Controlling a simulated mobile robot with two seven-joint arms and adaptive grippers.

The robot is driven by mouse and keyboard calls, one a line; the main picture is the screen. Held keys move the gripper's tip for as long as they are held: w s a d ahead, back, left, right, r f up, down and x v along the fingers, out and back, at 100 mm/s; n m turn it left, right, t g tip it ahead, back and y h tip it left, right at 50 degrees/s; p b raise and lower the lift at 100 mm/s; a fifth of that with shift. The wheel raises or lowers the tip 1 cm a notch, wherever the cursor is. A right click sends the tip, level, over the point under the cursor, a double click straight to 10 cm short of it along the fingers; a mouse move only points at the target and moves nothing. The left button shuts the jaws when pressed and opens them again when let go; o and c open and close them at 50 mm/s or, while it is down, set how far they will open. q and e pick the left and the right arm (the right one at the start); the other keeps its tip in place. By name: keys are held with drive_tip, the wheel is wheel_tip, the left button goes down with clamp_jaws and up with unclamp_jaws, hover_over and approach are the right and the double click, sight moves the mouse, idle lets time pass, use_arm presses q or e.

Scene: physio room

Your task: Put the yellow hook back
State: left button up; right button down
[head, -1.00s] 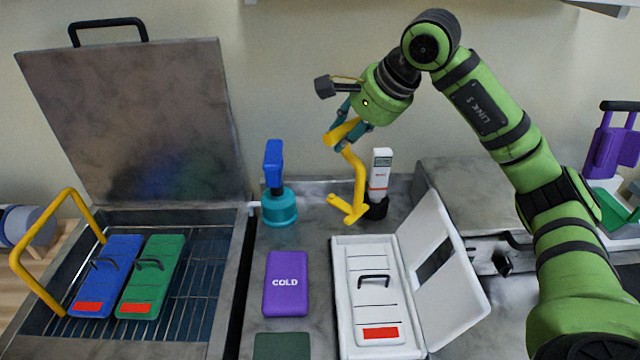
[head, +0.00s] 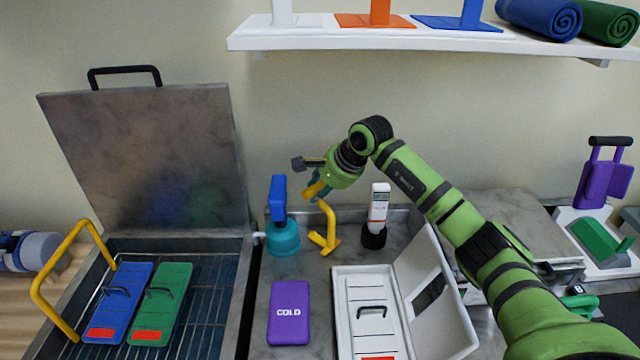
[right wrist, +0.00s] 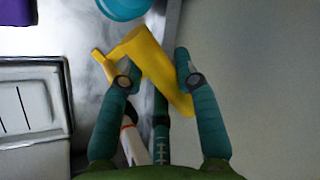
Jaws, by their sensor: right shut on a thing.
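The yellow hook (head: 329,226) hangs from my right gripper (head: 316,190) over the grey counter, between a teal pot (head: 283,238) and a white device in a black cup (head: 378,212). My right gripper is shut on its upper end. I cannot tell whether its lower end touches the counter. In the right wrist view the hook (right wrist: 150,62) lies between the two teal fingers (right wrist: 156,75), partly covered by them. My left gripper is not in view.
An open-lidded tank (head: 210,290) at left has a yellow handle bar (head: 45,295) and holds blue and green packs. A purple COLD pack (head: 289,312) and an open white case (head: 342,318) lie in front. A white shelf (head: 420,38) with coloured stands and rolls is above.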

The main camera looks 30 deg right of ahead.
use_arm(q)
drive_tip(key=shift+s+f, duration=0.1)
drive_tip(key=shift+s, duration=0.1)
use_arm(e)
drive_tip(key=shift+a, duration=0.1)
drive_tip(key=shift+f+b, duration=0.15)
drive_tip(key=shift+b, duration=0.15)
drive_tip(key=c, duration=0.9)
unclamp_jaws()
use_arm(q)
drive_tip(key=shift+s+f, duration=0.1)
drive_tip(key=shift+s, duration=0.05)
use_arm(e)
drive_tip(key=shift+r, duration=0.3)
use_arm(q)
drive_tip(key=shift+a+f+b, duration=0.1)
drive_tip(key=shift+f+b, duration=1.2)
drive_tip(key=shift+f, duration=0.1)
use_arm(e)
drive_tip(key=shift+v, duration=5.95)
drive_tip(key=shift+s+f, duration=0.1)
drive_tip(key=shift+s, duration=0.05)
